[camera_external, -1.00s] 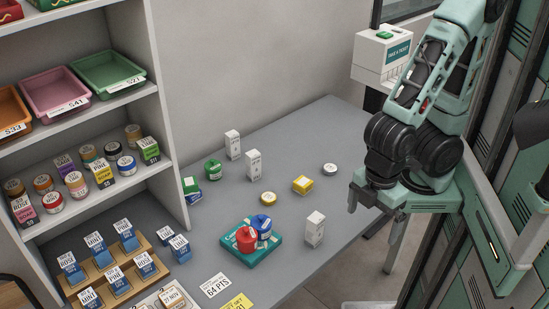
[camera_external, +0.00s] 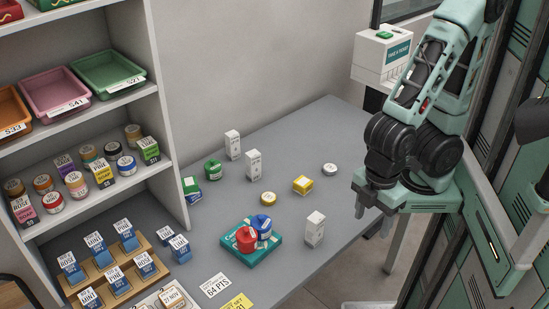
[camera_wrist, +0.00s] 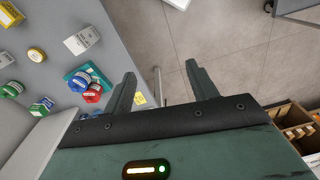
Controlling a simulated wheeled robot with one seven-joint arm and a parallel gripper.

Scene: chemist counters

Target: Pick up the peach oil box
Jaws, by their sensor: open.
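I cannot tell which box is the peach oil box, as the labels are too small to read. Three upright white boxes stand on the grey counter: one at the back (camera_external: 233,145), one just in front of it (camera_external: 254,165), and one near the front edge (camera_external: 315,229). A white box (camera_wrist: 82,40) also shows at upper left in the wrist view. My gripper (camera_external: 374,217) is open and empty, beyond the counter's right edge and to the right of the boxes. In the wrist view its fingers (camera_wrist: 161,88) are apart over the floor.
A yellow box (camera_external: 303,184), round tins (camera_external: 268,199) and a green jar (camera_external: 212,170) stand nearby. A shelf unit (camera_external: 160,110) rises at left, with blue boxes (camera_external: 180,249) beside it. Bare counter lies around the boxes.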

